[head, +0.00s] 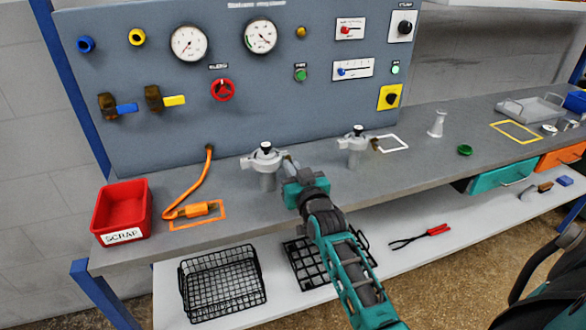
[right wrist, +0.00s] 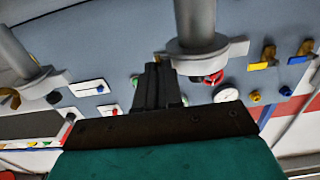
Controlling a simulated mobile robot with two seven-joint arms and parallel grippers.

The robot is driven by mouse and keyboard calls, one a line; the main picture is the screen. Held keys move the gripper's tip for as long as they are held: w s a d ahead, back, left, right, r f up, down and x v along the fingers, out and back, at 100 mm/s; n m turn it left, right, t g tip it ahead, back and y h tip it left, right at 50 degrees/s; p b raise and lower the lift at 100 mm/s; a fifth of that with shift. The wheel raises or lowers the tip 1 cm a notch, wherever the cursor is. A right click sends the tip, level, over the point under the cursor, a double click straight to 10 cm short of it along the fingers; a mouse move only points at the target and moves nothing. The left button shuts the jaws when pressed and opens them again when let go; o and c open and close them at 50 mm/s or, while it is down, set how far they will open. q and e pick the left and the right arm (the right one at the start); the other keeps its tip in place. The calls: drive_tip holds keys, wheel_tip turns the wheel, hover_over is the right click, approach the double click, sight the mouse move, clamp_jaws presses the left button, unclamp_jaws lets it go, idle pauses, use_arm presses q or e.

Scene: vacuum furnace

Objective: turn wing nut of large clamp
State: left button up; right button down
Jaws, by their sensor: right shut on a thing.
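The large clamp (head: 265,158) is a pale grey ring around a vertical pipe stub with a black-topped cap, on the grey bench. In the right wrist view the large clamp (right wrist: 205,50) appears upside down. My right gripper (head: 290,164) reaches its right side and is shut on the wing nut there. Only a small brass-coloured bit of the wing nut (right wrist: 161,57) shows past my right gripper (right wrist: 158,68); the fingers hide the rest. My left gripper is not in view.
A similar, smaller clamp (head: 355,142) stands to the right on the bench. The gauge panel (head: 225,100) rises behind. A red scrap bin (head: 122,205) and an orange cable tool (head: 200,210) lie left.

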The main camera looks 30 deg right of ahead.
idle(0.3)
drive_tip(key=c, duration=1.3)
unclamp_jaws()
drive_tip(key=shift+o, duration=0.2)
drive_tip(key=shift+s+a, duration=0.1)
